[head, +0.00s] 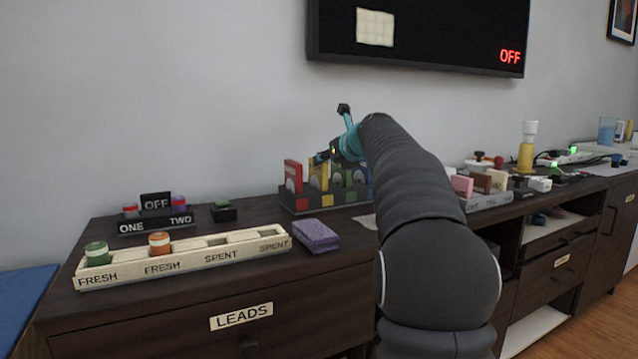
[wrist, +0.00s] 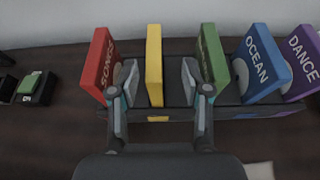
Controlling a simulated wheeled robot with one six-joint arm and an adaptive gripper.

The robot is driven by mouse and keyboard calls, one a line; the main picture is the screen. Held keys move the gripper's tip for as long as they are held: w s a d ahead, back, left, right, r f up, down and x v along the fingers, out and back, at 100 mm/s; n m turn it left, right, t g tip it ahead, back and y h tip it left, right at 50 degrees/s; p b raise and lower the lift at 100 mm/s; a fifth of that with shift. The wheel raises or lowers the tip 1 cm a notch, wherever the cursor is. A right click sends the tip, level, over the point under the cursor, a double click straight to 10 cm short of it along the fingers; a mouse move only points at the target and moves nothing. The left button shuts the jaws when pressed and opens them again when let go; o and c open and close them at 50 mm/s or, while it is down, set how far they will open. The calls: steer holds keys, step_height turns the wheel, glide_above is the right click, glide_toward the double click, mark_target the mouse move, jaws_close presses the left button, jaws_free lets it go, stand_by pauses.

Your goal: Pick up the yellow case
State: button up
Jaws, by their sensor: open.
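The yellow case (wrist: 154,65) stands upright in a slot of a dark rack (wrist: 240,112), between a red case (wrist: 99,62) marked SONGS and a green case (wrist: 211,60). In the head view the yellow case (head: 318,174) is partly hidden by my gripper. My gripper (wrist: 160,88) is open, with one finger on each side of the yellow case. Gaps show between the fingers and the case, most clearly on the right. The left finger is close to the red case and the right finger is close to the green case.
A blue OCEAN case (wrist: 262,64) and a purple DANCE case (wrist: 303,62) stand to the right in the rack. A purple block (head: 316,236) lies in front of it on the dark cabinet. A cream tray (head: 190,257) with labelled slots is at left. A screen hangs above.

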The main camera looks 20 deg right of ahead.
mark_target(318, 181)
steer(key=shift+a+b+x, duration=0.15)
steer(key=shift+a+x, duration=0.05)
steer(key=shift+x, duration=1.15)
steer(key=shift+a+b+x, duration=0.15)
steer(key=shift+a+x, duration=0.05)
steer(key=shift+x, duration=1.15)
steer(key=shift+r, duration=0.1)
jaws_close()
